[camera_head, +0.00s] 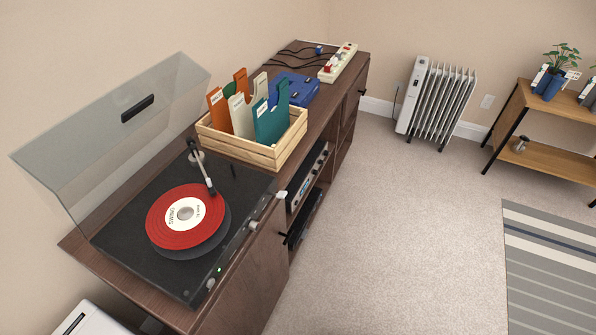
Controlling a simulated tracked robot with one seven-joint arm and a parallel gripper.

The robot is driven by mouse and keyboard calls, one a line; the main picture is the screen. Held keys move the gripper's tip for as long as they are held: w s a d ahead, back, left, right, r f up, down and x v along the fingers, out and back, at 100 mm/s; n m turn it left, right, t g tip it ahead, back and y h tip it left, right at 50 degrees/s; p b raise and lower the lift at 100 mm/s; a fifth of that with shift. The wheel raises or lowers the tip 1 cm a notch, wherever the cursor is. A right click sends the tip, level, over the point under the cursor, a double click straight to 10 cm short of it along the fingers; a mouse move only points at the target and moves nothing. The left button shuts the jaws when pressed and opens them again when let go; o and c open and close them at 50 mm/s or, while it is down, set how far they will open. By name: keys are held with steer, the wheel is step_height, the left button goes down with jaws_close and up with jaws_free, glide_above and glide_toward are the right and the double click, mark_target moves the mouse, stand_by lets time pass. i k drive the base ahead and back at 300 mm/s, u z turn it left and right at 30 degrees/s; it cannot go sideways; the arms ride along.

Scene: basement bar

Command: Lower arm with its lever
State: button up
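The black turntable (125,228) sits on a brown wooden cabinet, with its clear lid (110,125) raised. A red record (164,234) with a white label lies on its platter. The tonearm (202,168) reaches from its pivot at the back right toward the record, and its head end is near the record's upper right edge. I cannot tell whether the head touches the record. A small dark upright piece (233,171), possibly the lever, stands right of the tonearm. My gripper is not in view.
A wooden crate (250,150) with upright sleeves stands close behind the turntable. Further back on the cabinet (240,300) are a blue case (292,89) and a power strip (338,63). A radiator (437,105) stands by the wall.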

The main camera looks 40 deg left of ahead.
mark_target(281, 195)
steer(key=u, duration=0.1)
steer(key=k, duration=1.4)
steer(key=u, duration=0.45)
steer(key=i, duration=1)
steer(key=u, duration=0.05)
